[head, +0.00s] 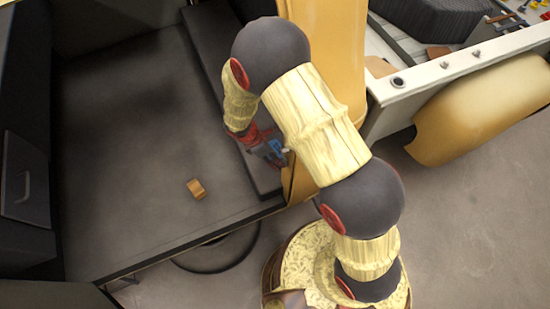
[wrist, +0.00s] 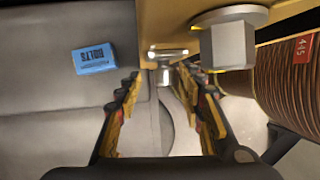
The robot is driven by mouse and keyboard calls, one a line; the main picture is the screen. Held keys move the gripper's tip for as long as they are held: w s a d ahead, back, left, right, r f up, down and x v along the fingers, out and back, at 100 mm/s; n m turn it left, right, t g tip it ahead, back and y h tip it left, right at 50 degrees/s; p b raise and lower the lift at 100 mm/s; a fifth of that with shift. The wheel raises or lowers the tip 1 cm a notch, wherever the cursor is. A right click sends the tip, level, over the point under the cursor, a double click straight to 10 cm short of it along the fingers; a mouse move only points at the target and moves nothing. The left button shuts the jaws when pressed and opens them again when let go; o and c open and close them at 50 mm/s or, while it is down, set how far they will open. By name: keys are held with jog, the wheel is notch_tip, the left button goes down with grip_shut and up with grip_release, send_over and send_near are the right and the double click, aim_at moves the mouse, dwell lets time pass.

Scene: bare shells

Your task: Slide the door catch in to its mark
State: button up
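My gripper (wrist: 158,76) points forward in the wrist view, its two fingers apart with a gap between them. A small shiny metal piece (wrist: 166,54), likely the door catch, sits just beyond the fingertips on the lower edge of a yellow-brown panel. I cannot tell whether a fingertip touches it. No mark can be made out. In the head view my gripper (head: 268,150) is low beside the yellow panel (head: 338,60), partly covered by my arm; the catch is hidden there.
A blue box labelled BOLTS (wrist: 94,58) lies on the grey surface left of my gripper. A pale block on a round plate (wrist: 230,42) juts out at the right. A ribbed brown cylinder (wrist: 290,80) is farther right. An orange-brown block (head: 196,188) lies on the grey top.

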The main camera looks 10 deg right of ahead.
jog(key=shift+r, duration=0.1)
jog(key=v, duration=1.1)
jog(key=shift+a+r, duration=0.2)
jog(key=shift+r, duration=0.2)
jog(key=shift+s+f, duration=0.1)
